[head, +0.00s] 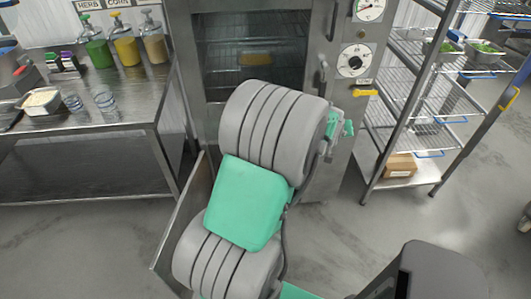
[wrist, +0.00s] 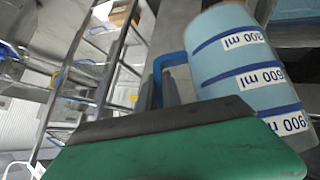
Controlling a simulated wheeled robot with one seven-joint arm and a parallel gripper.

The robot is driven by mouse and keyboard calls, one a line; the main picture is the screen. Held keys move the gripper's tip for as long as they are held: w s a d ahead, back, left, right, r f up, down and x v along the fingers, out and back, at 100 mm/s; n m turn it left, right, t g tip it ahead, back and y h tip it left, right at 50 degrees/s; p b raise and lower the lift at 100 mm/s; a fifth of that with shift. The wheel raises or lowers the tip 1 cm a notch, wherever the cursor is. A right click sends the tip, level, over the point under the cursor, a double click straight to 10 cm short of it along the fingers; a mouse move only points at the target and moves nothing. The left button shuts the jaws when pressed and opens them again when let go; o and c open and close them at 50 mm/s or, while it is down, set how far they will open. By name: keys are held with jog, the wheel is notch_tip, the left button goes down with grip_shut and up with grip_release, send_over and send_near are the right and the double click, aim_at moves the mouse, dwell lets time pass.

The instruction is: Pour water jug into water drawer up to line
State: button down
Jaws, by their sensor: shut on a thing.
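The water jug (wrist: 235,60) is pale blue with dark blue level lines and 300, 600 and 900 ml labels, upside down in the wrist view. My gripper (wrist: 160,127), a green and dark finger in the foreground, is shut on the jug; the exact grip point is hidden. In the head view the jug is hidden behind my arm. I cannot make out the water drawer; a pale blue surface (wrist: 290,9) at the wrist view's top right is unclear.
A steel steamer cabinet (head: 342,85) with dials stands ahead, its lower front largely blocked by my arm. A steel table (head: 125,105) with bottles and glasses is at left. A wire shelf rack (head: 412,85) is at right. Floor (head: 410,215) at lower right is partly clear.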

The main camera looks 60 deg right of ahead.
jog(key=shift+w+r+n+g, duration=0.3)
jog(key=shift+w+r+g, duration=0.25)
jog(key=shift+r, duration=0.2)
dwell(0.3)
jog(key=shift+w+a+r+n+g+h+p, duration=0.2)
jog(key=shift+w+r+n+g+h+p, duration=0.1)
jog(key=shift+w+r+g+h, duration=0.25)
jog(key=shift+w+a, duration=0.1)
jog(key=shift+w, duration=0.2)
jog(key=shift+w+a+r+n+g+h+b, duration=0.15)
jog(key=shift+w+r+n+g+h+b, duration=0.15)
jog(key=shift+w+r+n+g, duration=0.2)
jog(key=shift+w+a+r+n+g+h+b, duration=0.15)
jog(key=shift+w+r+n+g+h, duration=0.1)
jog(key=shift+w+r+n+g, duration=0.25)
dwell(2.0)
jog(key=shift+s, duration=0.1)
dwell(0.6)
